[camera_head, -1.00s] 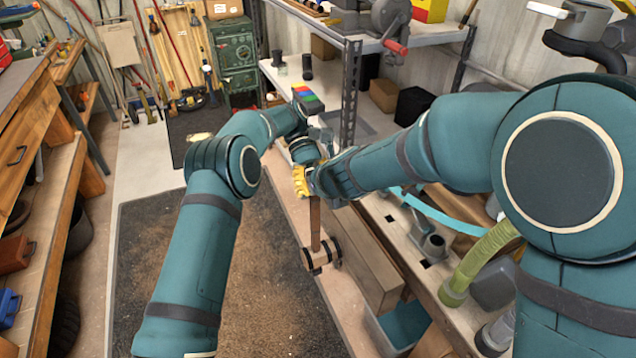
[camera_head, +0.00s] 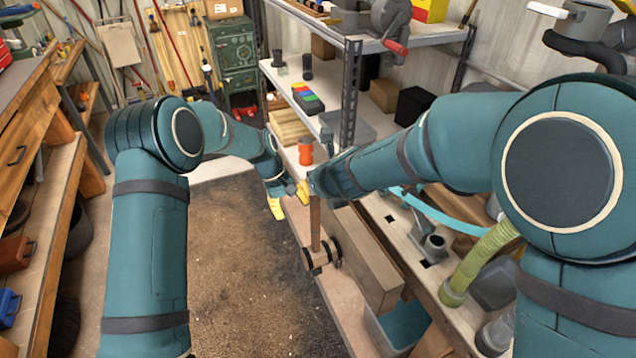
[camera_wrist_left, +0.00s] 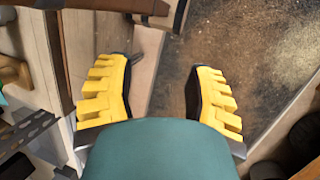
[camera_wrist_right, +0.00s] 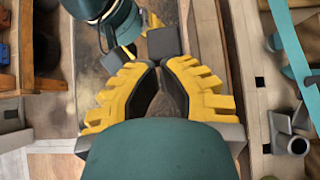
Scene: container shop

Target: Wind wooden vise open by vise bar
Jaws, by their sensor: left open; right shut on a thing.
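The wooden vise (camera_head: 368,262) is at the front of the bench, a long brown block beside a paler board. Its vise bar (camera_head: 315,222) stands nearly upright, with its lower end at a dark-banded wooden hub (camera_head: 322,257). My right gripper (camera_head: 318,186) is at the bar's upper end, mostly hidden by its arm. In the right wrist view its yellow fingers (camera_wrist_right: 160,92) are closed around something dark. My left gripper (camera_head: 287,203) is open and empty, just left of the bar's top. The left wrist view shows its fingers (camera_wrist_left: 160,85) spread wide.
A metal shelf post (camera_head: 350,90) rises behind the grippers. An orange-red jar (camera_head: 306,152) stands on the low shelf behind my left gripper. A teal bin (camera_head: 402,325) is below the bench. The dark floor mat (camera_head: 235,260) to the left is clear.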

